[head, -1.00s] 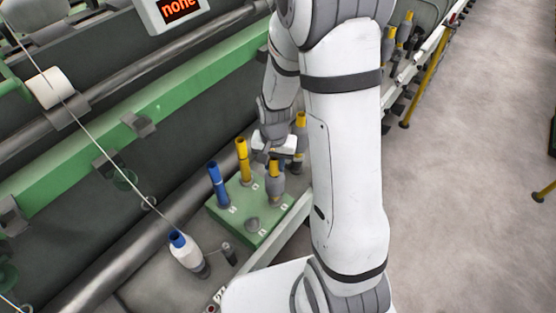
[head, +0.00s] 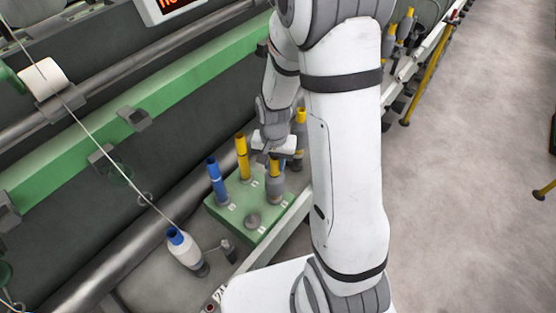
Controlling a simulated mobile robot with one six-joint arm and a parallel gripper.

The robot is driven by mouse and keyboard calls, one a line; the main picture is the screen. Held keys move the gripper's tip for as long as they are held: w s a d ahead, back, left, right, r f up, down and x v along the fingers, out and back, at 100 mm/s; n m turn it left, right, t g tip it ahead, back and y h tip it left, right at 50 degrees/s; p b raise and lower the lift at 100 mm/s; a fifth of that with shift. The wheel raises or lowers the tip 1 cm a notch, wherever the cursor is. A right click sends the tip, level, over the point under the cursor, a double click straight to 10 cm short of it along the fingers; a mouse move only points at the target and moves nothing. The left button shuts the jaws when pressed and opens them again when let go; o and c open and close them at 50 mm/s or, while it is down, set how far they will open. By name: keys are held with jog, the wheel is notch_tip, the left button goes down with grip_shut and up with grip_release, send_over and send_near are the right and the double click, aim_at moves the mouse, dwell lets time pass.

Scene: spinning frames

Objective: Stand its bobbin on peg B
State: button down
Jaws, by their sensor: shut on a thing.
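A green peg block (head: 236,226) lies below and left of my gripper. A blue bobbin (head: 217,180) and a bare yellow bobbin (head: 242,160) stand upright on it. A short grey stub (head: 252,220), with no bobbin on it, is at its front. White label marks show on the block, but their letters are too small to read. My gripper (head: 268,154) is shut on the top of a yellow-topped bobbin with grey yarn (head: 275,186), roughly upright over the block's right part. I cannot tell whether its foot touches the block.
A white bobbin with a blue top (head: 186,252) stands at the front left, with a thread running up from it. Another yellow-topped bobbin (head: 300,118) is behind my gripper. The green machine rail (head: 130,122) runs along the left.

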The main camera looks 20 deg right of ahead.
jog(key=shift+f, duration=0.1)
jog(key=c, duration=1)
grip_release()
jog(key=shift+c, duration=0.2)
notch_tip(320, 180, up, 7)
jog(key=shift+r+b, duration=0.1)
jog(key=shift+b, duration=0.2)
jog(key=shift+r, duration=0.3)
